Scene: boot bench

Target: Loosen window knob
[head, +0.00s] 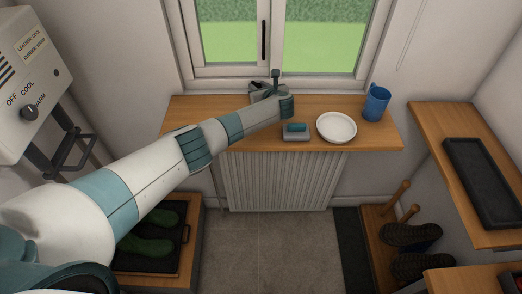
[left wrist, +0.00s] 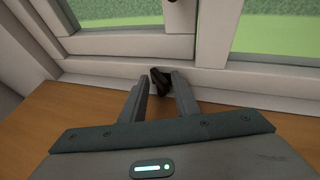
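The window knob (left wrist: 160,80) is a small dark knob low on the white window frame, seen in the left wrist view. My left gripper (left wrist: 161,86) is open, with one grey finger on each side of the knob. The knob shows between the fingertips; I cannot tell whether either finger touches it. In the head view my left gripper (head: 258,86) is at the foot of the window, above the back of the wooden sill, and mostly hides the knob. My right gripper is not in view.
A dark upright handle (head: 263,41) is on the window frame above. On the sill (head: 372,142), right of my gripper, are a grey-and-teal brush-like block (head: 296,132), a white plate (head: 336,127) and a blue mug (head: 376,103). A radiator (head: 275,180) is below.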

